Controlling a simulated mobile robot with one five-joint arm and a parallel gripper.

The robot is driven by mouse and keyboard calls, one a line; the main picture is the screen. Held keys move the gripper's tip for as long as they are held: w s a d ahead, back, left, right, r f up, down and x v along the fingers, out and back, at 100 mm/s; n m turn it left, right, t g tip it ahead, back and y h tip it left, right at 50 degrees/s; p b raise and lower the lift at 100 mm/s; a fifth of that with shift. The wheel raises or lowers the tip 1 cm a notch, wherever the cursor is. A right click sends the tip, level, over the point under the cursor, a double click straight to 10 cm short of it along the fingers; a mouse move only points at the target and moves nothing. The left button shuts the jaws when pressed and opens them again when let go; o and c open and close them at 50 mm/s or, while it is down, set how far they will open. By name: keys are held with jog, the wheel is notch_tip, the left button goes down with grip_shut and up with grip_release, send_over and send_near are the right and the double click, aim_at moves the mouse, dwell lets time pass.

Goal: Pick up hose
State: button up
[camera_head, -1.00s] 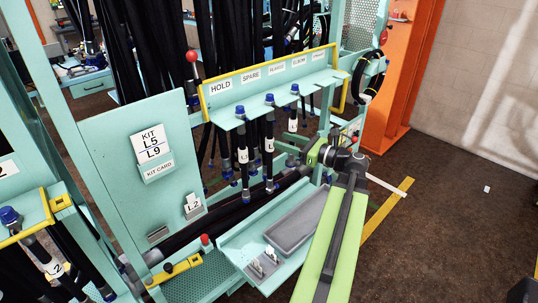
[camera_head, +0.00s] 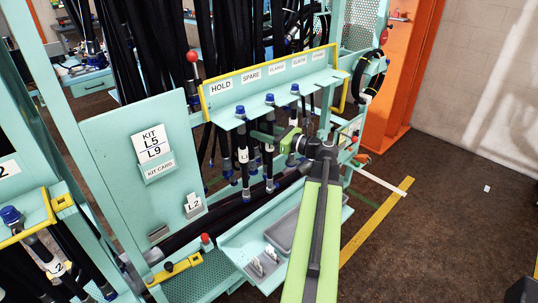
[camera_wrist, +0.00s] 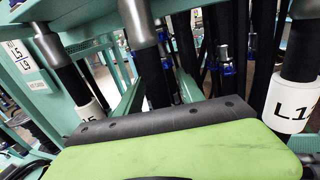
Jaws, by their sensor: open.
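Several black hoses with blue caps hang in the slots of a teal rack. One hose (camera_head: 243,156) hangs at the left of the row, another (camera_head: 269,150) right of it, and a third blue cap (camera_head: 294,89) shows further right. My gripper (camera_head: 281,146) is open, beside the hoses and below the slotted shelf, with no hose seen held. In the wrist view a green and black jaw (camera_wrist: 160,125) fills the bottom. Beyond it stand a hose labelled L5 (camera_wrist: 72,78), an unlabelled-looking hose (camera_wrist: 150,62) and a right hose whose label (camera_wrist: 290,105) begins L1.
The yellow-edged sign rail (camera_head: 265,75) reads HOLD, SPARE and more. A teal tray with a grey bin (camera_head: 282,232) lies below my arm. A kit card panel (camera_head: 140,155) stands left, an orange post (camera_head: 405,75) right. The floor at right is open.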

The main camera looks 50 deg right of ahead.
grip_shut()
dwell(1.3)
